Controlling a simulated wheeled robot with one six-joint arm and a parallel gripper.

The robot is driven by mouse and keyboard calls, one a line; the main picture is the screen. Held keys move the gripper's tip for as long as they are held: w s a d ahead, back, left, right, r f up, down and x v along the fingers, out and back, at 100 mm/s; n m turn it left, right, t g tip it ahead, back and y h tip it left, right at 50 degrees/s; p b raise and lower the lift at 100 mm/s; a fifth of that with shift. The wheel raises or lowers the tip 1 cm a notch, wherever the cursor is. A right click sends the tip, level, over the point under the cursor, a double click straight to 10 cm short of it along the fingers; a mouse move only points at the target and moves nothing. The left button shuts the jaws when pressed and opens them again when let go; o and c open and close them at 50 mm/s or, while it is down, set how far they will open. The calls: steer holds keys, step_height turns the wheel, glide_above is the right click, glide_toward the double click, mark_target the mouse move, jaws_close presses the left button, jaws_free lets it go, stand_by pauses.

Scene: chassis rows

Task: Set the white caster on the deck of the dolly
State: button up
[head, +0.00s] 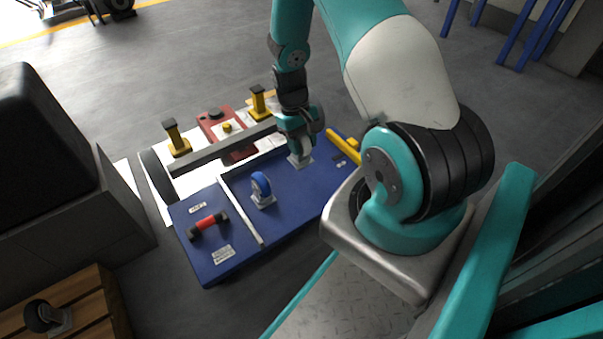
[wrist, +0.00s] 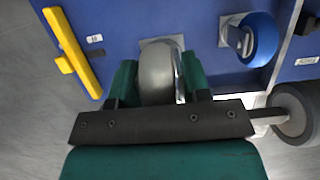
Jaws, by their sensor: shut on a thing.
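The white caster (head: 300,160) is between the fingers of my gripper (head: 299,142), at the far right part of the blue dolly deck (head: 285,213). In the wrist view its pale wheel (wrist: 157,72) is gripped between the two green fingers (wrist: 158,84). Its plate is at the deck surface, wheel up; I cannot tell whether it touches. A blue caster (head: 262,188) stands wheel up on the deck to the left, and it also shows in the wrist view (wrist: 256,40).
A red-handled black grip (head: 208,224) lies on the deck's left part, beyond a pale divider strip (head: 243,212). A yellow bar (head: 343,146) is at the right edge. Behind are a grey beam, yellow posts and a red block (head: 236,150). A dark caster (head: 44,316) sits on a wooden crate.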

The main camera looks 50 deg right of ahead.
mark_target(302, 163)
step_height(302, 163, down, 8)
steer(key=b, duration=0.3)
steer(key=shift+b, duration=0.4)
steer(key=shift+f, duration=0.1)
steer(key=shift+f, duration=0.15)
steer(key=o, duration=1.1)
steer(key=shift+o, duration=0.2)
